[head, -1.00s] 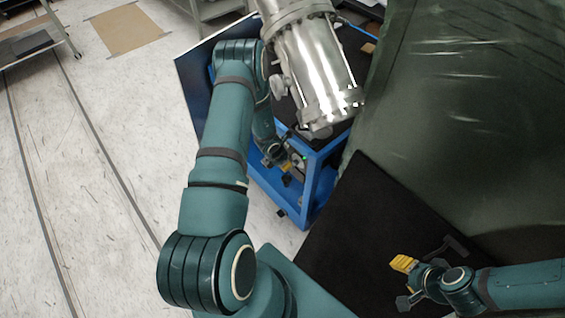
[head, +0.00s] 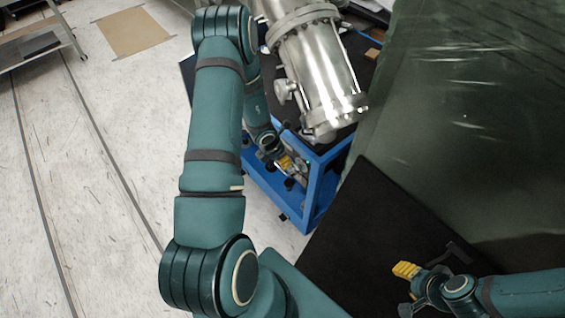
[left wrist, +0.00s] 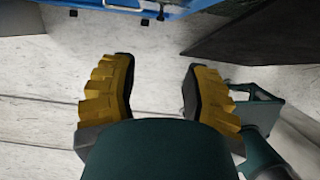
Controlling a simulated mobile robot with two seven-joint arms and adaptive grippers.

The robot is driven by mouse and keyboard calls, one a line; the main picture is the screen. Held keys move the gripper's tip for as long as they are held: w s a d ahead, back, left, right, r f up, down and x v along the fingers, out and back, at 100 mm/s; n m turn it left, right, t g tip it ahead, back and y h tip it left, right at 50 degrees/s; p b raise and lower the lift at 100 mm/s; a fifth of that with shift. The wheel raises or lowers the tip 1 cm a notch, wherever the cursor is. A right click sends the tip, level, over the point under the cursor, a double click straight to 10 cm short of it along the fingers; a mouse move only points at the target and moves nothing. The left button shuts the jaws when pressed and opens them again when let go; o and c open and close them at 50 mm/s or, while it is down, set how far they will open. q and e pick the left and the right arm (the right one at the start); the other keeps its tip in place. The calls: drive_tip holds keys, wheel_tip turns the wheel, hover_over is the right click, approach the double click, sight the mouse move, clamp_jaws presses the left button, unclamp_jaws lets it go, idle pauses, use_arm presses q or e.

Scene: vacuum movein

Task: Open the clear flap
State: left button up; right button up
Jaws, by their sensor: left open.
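The dark green, see-through sheet (head: 470,130) at the right of the head view looks like the clear flap. It hangs with shiny creases. My left gripper (head: 285,164) is beside the blue cart, apart from the sheet. In the left wrist view the left gripper (left wrist: 157,95) has its two yellow fingers wide apart with only floor between them. My right gripper (head: 406,270) is over the black panel, below the sheet in the picture. Its yellow fingers appear close together, and I cannot tell whether they are shut.
A metal cylinder (head: 320,75) with flanges stands over the blue cart (head: 315,195). The blue cart also shows at the top of the left wrist view (left wrist: 180,8). A black panel (head: 345,235) lies between the cart and my right arm.

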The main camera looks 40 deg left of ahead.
use_arm(q)
drive_tip(key=shift+v, duration=1.45)
